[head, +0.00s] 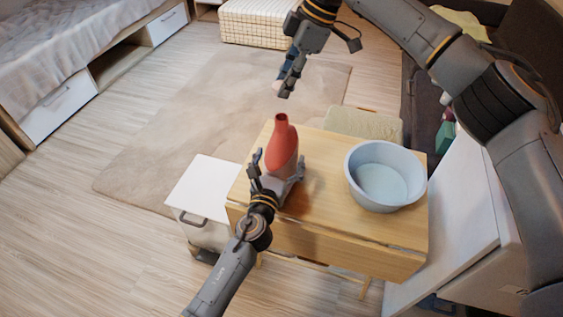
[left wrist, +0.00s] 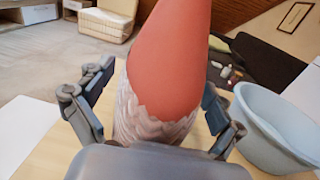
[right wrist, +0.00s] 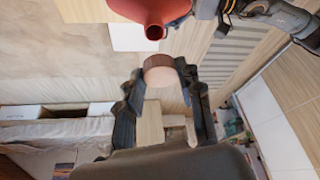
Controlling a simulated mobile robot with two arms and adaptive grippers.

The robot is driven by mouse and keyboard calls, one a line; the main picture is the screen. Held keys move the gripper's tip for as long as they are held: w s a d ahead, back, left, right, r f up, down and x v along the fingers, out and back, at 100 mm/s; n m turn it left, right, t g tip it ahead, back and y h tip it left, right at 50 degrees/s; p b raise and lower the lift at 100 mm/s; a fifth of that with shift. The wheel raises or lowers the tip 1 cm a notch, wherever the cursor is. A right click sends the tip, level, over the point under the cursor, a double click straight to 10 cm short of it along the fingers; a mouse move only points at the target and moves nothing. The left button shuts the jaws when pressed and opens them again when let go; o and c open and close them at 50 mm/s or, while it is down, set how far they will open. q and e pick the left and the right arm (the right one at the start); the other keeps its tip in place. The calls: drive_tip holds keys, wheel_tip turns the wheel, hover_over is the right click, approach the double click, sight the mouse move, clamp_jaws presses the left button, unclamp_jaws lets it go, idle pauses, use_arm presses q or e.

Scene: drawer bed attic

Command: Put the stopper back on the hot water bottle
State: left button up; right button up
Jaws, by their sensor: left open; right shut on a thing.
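The red hot water bottle (head: 282,150) stands upright on the wooden table, with a fuzzy grey-white cover around its lower part (left wrist: 150,118). Its neck is open at the top, and the dark mouth shows in the right wrist view (right wrist: 155,32). My left gripper (head: 277,182) is open, with a finger on each side of the covered lower body. My right gripper (head: 282,92) is above and beyond the bottle's neck. It is shut on the stopper, a brownish-pink round piece (right wrist: 160,70) held at the fingertips, apart from the mouth. The stopper is hard to make out in the head view.
A pale blue basin (head: 386,176) stands on the right of the wooden table (head: 325,215). A white cabinet (head: 203,192) is to the table's left, and a cushioned stool (head: 362,124) is behind it. The space around the bottle's neck is free.

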use_arm(q)
drive_tip(key=shift+w, duration=0.2)
drive_tip(key=c, duration=1.8)
use_arm(e)
hover_over(282, 116)
drive_tip(key=shift+d+f, duration=0.25)
drive_tip(key=shift+f, duration=0.95)
drive_tip(key=shift+d+f, duration=0.2)
drive_tip(key=shift+f, duration=1)
drive_tip(key=shift+f, duration=0.15)
drive_tip(key=shift+f, duration=0.75)
drive_tip(key=shift+f, duration=0.55)
